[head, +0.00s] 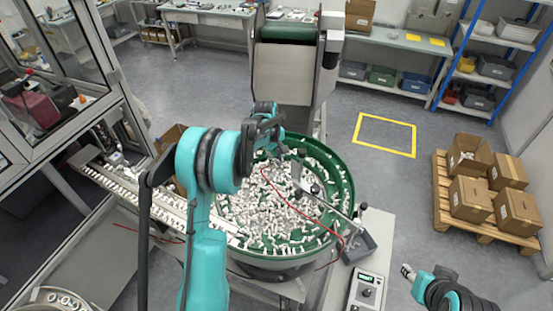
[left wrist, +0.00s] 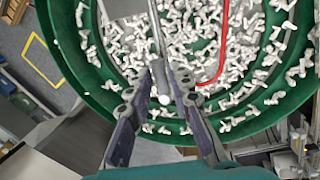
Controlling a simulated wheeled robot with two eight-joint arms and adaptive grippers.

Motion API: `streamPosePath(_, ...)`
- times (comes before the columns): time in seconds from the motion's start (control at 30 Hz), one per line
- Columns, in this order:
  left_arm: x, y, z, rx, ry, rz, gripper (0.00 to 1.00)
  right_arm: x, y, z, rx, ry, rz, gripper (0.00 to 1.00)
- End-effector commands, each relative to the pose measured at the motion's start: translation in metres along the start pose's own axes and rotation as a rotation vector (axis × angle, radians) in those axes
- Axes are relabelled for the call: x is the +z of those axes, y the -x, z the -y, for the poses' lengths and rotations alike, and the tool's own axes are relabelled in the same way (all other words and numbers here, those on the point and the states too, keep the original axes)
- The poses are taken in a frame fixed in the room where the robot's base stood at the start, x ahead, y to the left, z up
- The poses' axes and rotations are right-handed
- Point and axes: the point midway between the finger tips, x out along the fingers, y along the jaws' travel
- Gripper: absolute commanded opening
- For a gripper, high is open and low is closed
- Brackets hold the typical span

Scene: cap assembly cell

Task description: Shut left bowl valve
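The green bowl (head: 340,171) is full of small white parts; its green rim (left wrist: 75,75) curves through the left wrist view. My left gripper (head: 277,152) is over the far inner side of the bowl. In the left wrist view my left gripper (left wrist: 168,72) shows two dark fingers with a narrow gap between them. I cannot make out the valve clearly; my arm hides part of the bowl. My right gripper (head: 408,272) is at lower right, away from the bowl, too small to read.
A red hose (head: 300,208) crosses the bowl. A metal bar (head: 327,202) reaches over its right side. A control box (head: 368,290) stands at front right. A chute (head: 283,75) rises behind the bowl. Boxes on a pallet (head: 478,228) stand at right.

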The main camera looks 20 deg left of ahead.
Motion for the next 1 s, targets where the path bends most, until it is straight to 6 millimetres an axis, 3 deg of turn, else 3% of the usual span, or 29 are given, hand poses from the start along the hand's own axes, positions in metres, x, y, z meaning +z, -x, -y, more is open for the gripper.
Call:
streamPosePath(0.57,0.000,-0.001,0.003,0.000,-0.076,0.016,0.00,0.005,-0.007,0.000,0.000,0.000,0.000,0.40)
streamPosePath(1.0,-0.005,0.001,0.014,0.001,-0.432,0.087,0.00,0.022,-0.031,0.000,0.000,0.000,0.000,0.40)
